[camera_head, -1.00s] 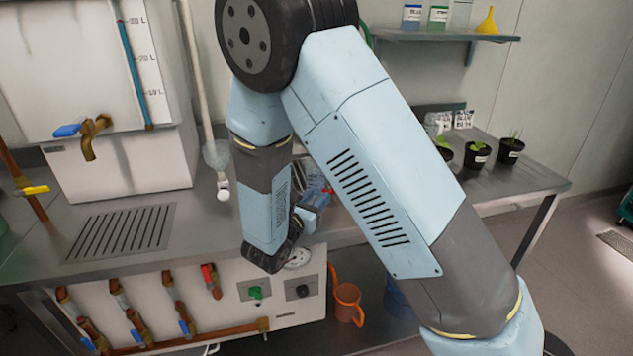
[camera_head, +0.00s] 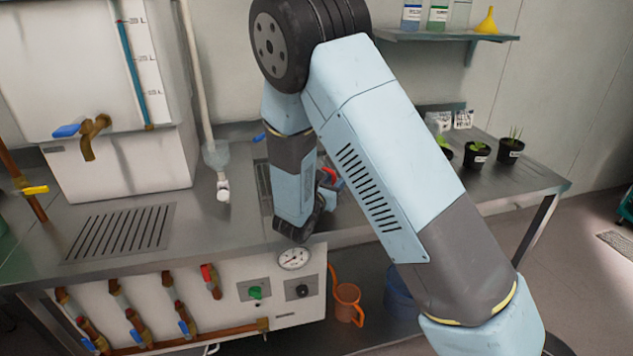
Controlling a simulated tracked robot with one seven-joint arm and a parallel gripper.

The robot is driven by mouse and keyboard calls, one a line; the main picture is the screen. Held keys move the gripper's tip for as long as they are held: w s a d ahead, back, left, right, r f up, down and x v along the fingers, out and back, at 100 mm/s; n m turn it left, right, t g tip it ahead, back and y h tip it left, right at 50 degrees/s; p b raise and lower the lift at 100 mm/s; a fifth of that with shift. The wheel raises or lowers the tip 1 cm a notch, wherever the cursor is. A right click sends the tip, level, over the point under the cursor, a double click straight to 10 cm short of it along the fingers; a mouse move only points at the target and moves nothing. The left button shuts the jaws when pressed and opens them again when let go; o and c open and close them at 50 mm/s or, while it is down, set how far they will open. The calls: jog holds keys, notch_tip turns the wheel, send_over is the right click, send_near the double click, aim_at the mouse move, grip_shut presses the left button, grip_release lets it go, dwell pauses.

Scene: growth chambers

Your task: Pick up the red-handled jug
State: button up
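A small red curved part (camera_head: 328,176) shows on the bench between my arm's links. It may be the jug's red handle; the rest of that thing is hidden behind my arm, so I cannot tell its shape. My arm hangs over the bench, with its wrist joint low near the bench's front edge. My gripper's fingers are hidden behind the arm, so I cannot see whether they touch anything.
The metal bench (camera_head: 230,240) holds a white tank (camera_head: 120,165) with taps and a drain grate (camera_head: 120,230). Potted seedlings (camera_head: 477,153) stand at right. An orange can (camera_head: 347,300) and a blue bucket (camera_head: 399,292) are below. A wall shelf (camera_head: 440,36) holds bottles and a yellow funnel (camera_head: 487,22).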

jog(key=shift+c, duration=0.5)
grip_shut()
jog(key=shift+r, duration=0.15)
jog(key=shift+r, duration=1)
jog(key=s+d+r, duration=0.2)
jog(key=s+r, duration=0.3)
jog(key=s, duration=0.1)
jog(key=s+d+r, duration=0.3)
jog(key=s+r, duration=0.2)
jog(key=s, duration=0.1)
jog(key=shift+s+d+r, duration=0.2)
jog(key=shift+d+r, duration=0.05)
jog(key=shift+d, duration=0.05)
